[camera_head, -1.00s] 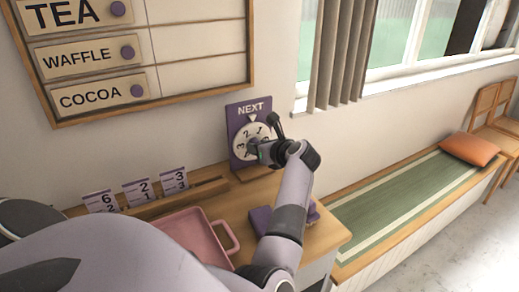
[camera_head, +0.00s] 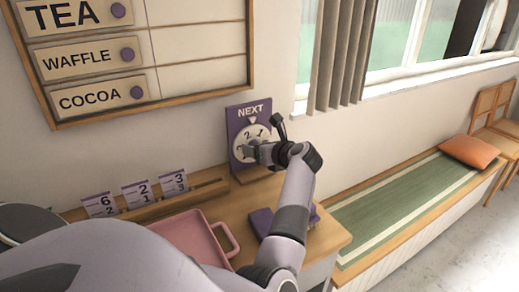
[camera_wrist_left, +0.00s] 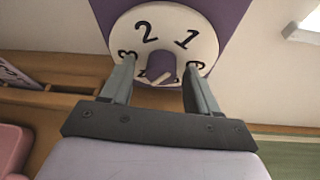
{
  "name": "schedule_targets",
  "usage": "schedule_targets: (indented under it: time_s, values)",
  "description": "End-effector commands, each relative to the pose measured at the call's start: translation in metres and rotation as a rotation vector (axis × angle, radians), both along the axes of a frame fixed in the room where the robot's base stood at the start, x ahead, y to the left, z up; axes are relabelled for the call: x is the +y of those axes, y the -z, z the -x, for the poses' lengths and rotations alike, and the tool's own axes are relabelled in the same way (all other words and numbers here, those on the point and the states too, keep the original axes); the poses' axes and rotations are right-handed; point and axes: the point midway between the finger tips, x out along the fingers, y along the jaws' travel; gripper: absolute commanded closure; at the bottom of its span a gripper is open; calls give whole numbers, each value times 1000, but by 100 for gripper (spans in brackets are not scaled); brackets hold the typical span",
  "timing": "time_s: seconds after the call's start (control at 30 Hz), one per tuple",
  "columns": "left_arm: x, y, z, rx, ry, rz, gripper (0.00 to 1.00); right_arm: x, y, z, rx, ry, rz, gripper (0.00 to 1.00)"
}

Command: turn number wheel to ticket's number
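The number wheel (camera_head: 243,136) is a white dial on a purple board (camera_head: 236,112) marked NEXT, with a pointer above it. In the left wrist view the dial (camera_wrist_left: 166,22) shows 2 at upper left, 1 at upper right and 3 at left; the top lies between 2 and 1. Its purple knob (camera_wrist_left: 162,66) sits between the fingers of my left gripper (camera_wrist_left: 160,85), which are apart with gaps beside the knob. My left gripper (camera_head: 262,152) hides the lower right of the dial in the head view. Tickets (camera_head: 138,193) in a rack show 6, 2 and 3 on top. My right gripper is out of view.
A pink tray (camera_head: 230,236) and a purple item (camera_head: 261,222) lie on the wooden counter (camera_head: 330,232). The wooden ticket rack (camera_head: 212,186) stands along the wall. A menu board (camera_head: 200,60) hangs above. A bench with a green mat (camera_head: 400,205) is at right.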

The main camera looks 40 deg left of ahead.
Motion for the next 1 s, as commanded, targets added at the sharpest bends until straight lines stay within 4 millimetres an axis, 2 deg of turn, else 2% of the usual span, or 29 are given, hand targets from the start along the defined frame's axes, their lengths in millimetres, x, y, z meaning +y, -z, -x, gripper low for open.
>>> schedule_targets:
  time_s: [0.13, 0.27, 0.8, 1.0]
  values:
    - [0, -3, -1, -2, 0, 1, 40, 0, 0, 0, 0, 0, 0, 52]
    - [-1, -16, -1, -5, 0, 1, 40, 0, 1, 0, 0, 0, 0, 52]
    - [0, -145, 0, -6, 0, 1, 40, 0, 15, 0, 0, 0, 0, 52]
    - [0, -180, 0, -3, 0, 0, 40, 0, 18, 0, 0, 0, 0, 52]
